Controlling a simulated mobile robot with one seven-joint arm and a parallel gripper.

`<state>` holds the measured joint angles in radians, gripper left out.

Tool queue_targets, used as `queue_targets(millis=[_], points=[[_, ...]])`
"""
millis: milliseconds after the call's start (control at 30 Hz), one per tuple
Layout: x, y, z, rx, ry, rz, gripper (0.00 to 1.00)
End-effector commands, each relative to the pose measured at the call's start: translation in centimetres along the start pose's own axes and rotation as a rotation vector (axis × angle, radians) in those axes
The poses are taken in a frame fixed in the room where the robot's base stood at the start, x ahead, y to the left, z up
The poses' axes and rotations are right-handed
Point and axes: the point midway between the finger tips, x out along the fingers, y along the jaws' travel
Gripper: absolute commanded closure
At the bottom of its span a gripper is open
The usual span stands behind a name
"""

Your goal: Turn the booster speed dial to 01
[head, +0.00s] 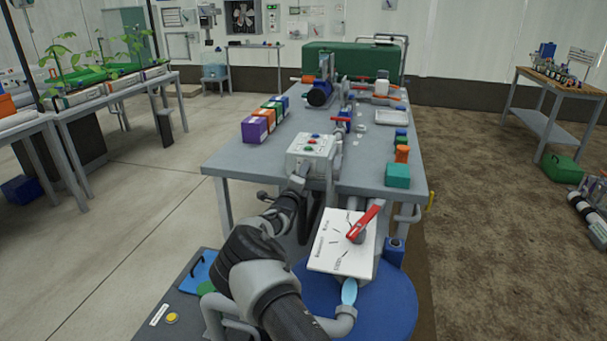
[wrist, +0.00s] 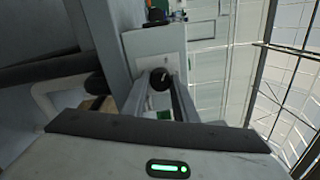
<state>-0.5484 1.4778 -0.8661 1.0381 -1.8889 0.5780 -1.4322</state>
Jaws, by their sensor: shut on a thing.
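The booster speed dial is a small black round knob (wrist: 161,79) with a white pointer line, on a pale panel (wrist: 150,45) in the wrist view. My gripper (wrist: 161,84) has its two fingers on either side of the knob, shut on it. In the head view my gripper (head: 300,174) reaches the near side of a pale control box (head: 318,146) on the bench's front edge. There the gripper hides the knob. The numbers around the dial are too small to read.
The grey bench (head: 240,163) carries purple, orange and green boxes (head: 265,118) at left and a teal box (head: 398,175) at right. A white panel with a red lever (head: 366,220) stands close to the right of my arm, above a blue round lid (head: 380,305).

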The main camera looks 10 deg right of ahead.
Motion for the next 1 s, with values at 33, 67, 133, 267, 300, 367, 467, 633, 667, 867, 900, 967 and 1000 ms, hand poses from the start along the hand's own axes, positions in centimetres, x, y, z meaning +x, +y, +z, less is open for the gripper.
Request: queue_targets(millis=[33,67,133,267,300,367,467,633,667,867,900,967,1000], points=[[0.0,0.0,0.1,-0.005,-0.001,-0.001,0.96],[0.0,0.0,0.1,-0.006,-0.001,-0.001,0.96],[0.0,0.0,0.1,-0.006,-0.001,-0.001,0.96],[0.0,0.0,0.1,-0.006,-0.001,-0.001,0.97],[0.0,0.0,0.1,-0.006,-0.001,-0.001,0.97],[0.0,0.0,0.1,-0.006,-0.001,0.0,0.97],[0.0,0.0,0.0,-0.006,-0.001,0.0,0.59],[0.0,0.0,0.0,-0.005,-0.001,0.0,0.55],[0.0,0.0,0.0,-0.005,-0.001,0.0,0.55],[-0.5,-0.1,0.1,-0.006,0.0,0.001,0.55],[-0.8,-0.1,0.1,-0.005,0.001,0.002,0.55],[-1.7,-0.2,0.2,-0.007,0.0,0.003,0.55],[-2.4,-0.3,0.2,-0.008,-0.001,0.002,0.55]])
